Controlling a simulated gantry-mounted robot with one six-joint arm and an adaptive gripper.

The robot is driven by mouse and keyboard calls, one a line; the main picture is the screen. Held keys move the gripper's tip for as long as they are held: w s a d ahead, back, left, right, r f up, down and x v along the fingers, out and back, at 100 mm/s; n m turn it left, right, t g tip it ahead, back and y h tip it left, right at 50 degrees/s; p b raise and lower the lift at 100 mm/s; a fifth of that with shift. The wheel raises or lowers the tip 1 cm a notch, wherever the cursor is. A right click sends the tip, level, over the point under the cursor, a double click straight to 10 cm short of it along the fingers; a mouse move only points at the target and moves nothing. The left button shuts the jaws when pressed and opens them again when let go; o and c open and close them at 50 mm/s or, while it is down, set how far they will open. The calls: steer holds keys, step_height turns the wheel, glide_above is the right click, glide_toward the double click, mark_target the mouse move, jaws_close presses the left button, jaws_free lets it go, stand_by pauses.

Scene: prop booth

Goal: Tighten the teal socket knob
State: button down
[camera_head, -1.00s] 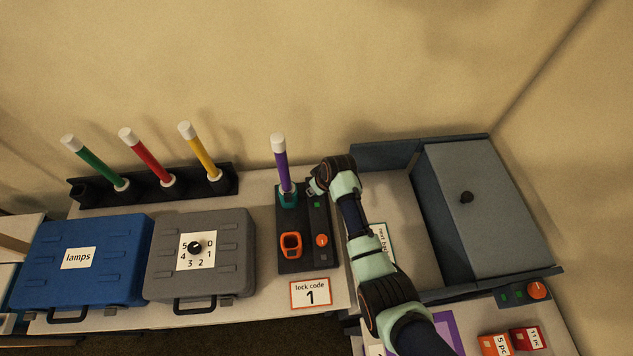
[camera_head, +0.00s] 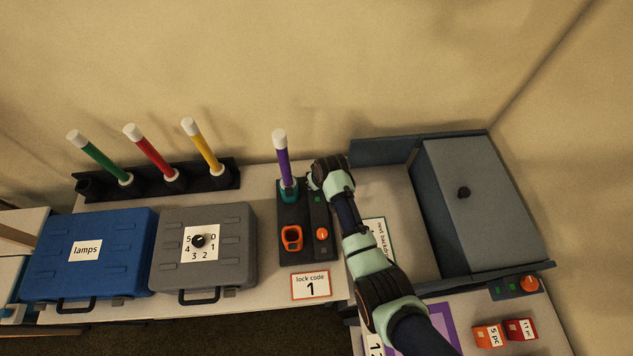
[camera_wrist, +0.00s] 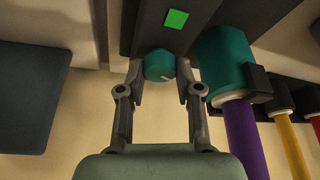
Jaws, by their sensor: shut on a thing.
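The teal socket knob (camera_wrist: 158,62) is a short round knob with a pale pointer line, in the wrist view. My gripper (camera_wrist: 160,70) has one finger on each side of it and is shut on it. In the head view my gripper (camera_head: 314,182) is at the back of the dark socket panel (camera_head: 291,262), and the knob is hidden there. Just beside the knob stands the teal socket (camera_head: 288,196), with a purple lamp tube (camera_head: 283,165) upright in it. The socket also shows in the wrist view (camera_wrist: 223,62).
A green light (camera_wrist: 176,18) is on the panel close to the knob. The panel also has an orange-rimmed holder (camera_head: 291,239) and an orange knob (camera_head: 322,234). A rack (camera_head: 201,183) with green, red and yellow tubes stands left. A grey case (camera_head: 203,271) sits in front.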

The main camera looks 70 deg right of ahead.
steer(key=c, duration=0.8)
jaws_free()
steer(key=v, duration=1.2)
steer(key=shift+w, duration=0.15)
